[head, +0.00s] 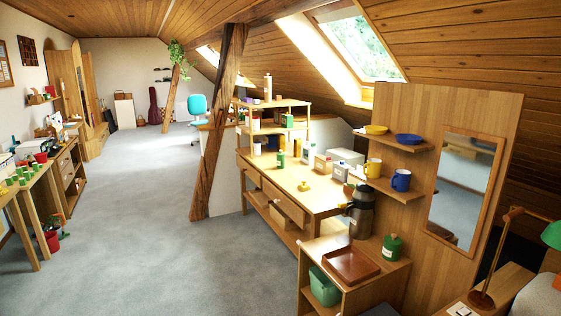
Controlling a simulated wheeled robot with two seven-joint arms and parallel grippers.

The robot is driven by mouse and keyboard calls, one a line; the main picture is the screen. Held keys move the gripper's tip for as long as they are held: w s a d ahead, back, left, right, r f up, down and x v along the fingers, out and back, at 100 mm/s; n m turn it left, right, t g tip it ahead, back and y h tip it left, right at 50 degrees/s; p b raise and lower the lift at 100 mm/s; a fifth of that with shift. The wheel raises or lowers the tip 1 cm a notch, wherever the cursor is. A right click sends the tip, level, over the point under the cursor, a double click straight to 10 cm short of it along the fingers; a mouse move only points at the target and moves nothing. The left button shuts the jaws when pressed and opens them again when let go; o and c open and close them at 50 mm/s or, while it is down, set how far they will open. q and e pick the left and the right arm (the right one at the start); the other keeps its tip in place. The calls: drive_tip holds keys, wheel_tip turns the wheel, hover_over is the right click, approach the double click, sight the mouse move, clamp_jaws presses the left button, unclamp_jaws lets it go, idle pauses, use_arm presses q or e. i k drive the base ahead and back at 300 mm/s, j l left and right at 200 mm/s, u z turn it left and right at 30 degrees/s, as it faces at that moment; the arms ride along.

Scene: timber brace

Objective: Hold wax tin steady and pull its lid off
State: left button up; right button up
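No object is clearly marked as the wax tin. A small green lidded container (392,247) stands upright on the low wooden cabinet at the lower right; its lid appears to be on. A small yellow object (304,186) sits on the workbench top, too small to make out as a tin. Neither of my grippers shows in the head view, and nothing is seen touching these objects.
A brown tray (351,265) and a dark flask (361,212) are near the green container. The wooden workbench (318,195) holds several bottles at its back. A slanted timber post (215,125) stands left of it. The grey carpet (150,225) is open.

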sight(279, 159)
drive_tip(key=i+u, duration=0.4)
drive_tip(key=i, duration=1.4)
drive_tip(key=i+j+z, duration=0.2)
drive_tip(key=i, duration=0.35)
drive_tip(key=i+j+z, duration=0.1)
drive_tip(key=i+z, duration=0.15)
drive_tip(key=i, duration=0.3)
drive_tip(key=i+j+z, duration=0.2)
drive_tip(key=i, duration=0.3)
drive_tip(key=j, duration=0.1)
